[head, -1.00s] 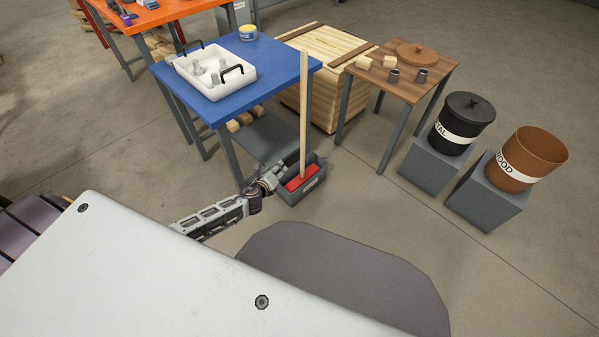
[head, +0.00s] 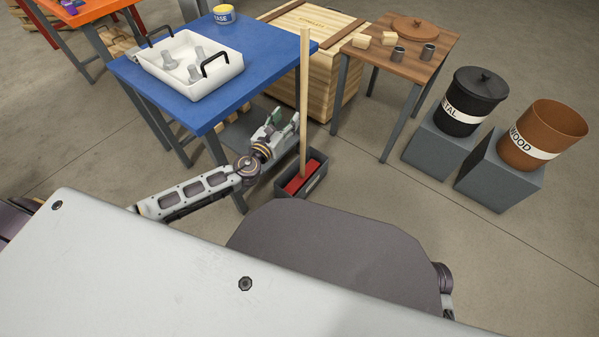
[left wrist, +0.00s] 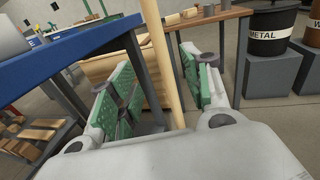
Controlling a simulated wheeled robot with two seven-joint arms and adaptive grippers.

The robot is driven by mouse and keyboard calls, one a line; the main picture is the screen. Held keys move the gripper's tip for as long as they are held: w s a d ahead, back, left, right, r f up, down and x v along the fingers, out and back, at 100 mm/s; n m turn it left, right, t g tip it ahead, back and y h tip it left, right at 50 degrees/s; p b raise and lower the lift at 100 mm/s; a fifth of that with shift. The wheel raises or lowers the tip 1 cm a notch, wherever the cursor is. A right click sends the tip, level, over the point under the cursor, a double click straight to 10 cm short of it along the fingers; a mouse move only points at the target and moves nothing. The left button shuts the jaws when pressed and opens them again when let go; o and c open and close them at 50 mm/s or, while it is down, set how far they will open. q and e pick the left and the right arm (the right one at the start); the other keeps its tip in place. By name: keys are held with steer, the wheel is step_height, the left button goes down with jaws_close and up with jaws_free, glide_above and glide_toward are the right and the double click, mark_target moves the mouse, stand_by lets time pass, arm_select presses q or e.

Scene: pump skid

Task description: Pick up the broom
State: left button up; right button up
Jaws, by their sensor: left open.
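The broom (head: 304,95) stands upright with a long pale wooden handle. Its red head (head: 300,179) sits in a dark grey open box on the floor, in front of the blue table's right leg. My left gripper (head: 284,121) is open just left of the handle in the head view. In the left wrist view the handle (left wrist: 162,62) runs up between the two green-padded fingers of my left gripper (left wrist: 160,85), with space on either side. I cannot tell whether a finger touches it. My right gripper is not in view.
The blue table (head: 265,50) holds a white tray (head: 190,64) and a yellow tin. A wooden crate (head: 300,27) and a brown table (head: 437,43) stand behind. Black and brown bins (head: 468,103) sit on grey blocks at right. The floor between is clear.

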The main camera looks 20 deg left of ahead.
arm_select(q)
steer(key=shift+w+r+m, duration=0.1)
steer(key=shift+r+m, duration=0.2)
steer(key=shift+r, duration=0.05)
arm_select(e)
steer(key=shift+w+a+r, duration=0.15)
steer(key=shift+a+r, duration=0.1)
arm_select(q)
steer(key=shift+w, duration=0.1)
steer(key=b, duration=0.1)
glide_toward(302, 95)
steer(key=shift+w, duration=1.4)
steer(key=shift+w+d+f, duration=0.1)
steer(key=shift+w+d, duration=0.1)
steer(key=shift+w, duration=0.3)
steer(key=shift+w+d+f, duration=0.1)
steer(key=shift+w+d, duration=0.1)
steer(key=shift+w, duration=0.3)
steer(key=shift+w+d+b, duration=0.1)
steer(key=shift+w+b, duration=0.2)
steer(key=shift+w, duration=0.3)
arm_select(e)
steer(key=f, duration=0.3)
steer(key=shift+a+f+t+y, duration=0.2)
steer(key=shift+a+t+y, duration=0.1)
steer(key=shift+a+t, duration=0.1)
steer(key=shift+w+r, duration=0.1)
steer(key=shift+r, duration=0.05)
